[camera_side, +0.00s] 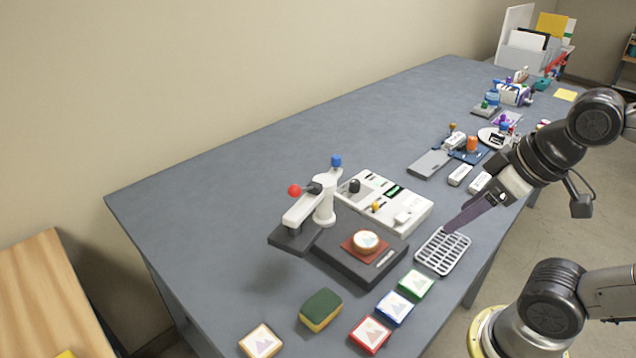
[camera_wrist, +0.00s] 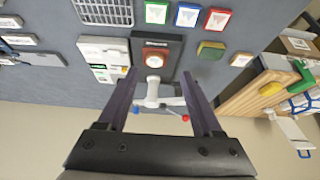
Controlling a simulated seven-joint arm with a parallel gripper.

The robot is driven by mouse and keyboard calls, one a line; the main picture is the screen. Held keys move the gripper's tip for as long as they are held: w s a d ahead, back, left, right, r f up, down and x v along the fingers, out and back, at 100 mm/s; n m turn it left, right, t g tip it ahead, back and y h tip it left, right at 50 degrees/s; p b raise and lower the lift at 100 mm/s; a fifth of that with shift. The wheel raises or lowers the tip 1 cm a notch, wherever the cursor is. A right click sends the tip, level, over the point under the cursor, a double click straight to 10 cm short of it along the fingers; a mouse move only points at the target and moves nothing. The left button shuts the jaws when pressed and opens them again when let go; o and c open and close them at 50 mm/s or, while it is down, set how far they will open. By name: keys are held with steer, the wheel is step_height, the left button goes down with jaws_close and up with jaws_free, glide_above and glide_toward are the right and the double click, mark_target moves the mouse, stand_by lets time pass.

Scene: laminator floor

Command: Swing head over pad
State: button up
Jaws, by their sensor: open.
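My gripper (camera_side: 450,229) is open and empty, right of the press and above a white grid rack. In the wrist view the white post (camera_wrist: 153,88) and the red knob (camera_wrist: 186,118) show between or near my fingers, apart from them.
The white rack (camera_side: 443,252) stands right of the base. Green, blue and red framed tiles (camera_side: 395,308) and a sponge (camera_side: 320,310) lie in front. Bare table (camera_side: 200,215) extends left of the head.

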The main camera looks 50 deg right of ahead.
steer(key=shift+s, duration=0.35)
steer(key=shift+c, duration=0.3)
steer(key=w+r+m+g, duration=0.15)
steer(key=w+r, duration=0.35)
steer(key=r, duration=0.6)
steer(key=w+d+r+m+g, duration=0.1)
steer(key=w+d+r+m, duration=0.15)
steer(key=w+r, duration=0.55)
steer(key=m+g, duration=0.2)
steer(key=g, duration=0.1)
glide_above(336, 156)
step_height(336, 156, down, 11)
step_height(336, 156, down, 14)
steer(key=shift+s+r, duration=0.1)
steer(key=shift+r, duration=0.1)
jaws_close()
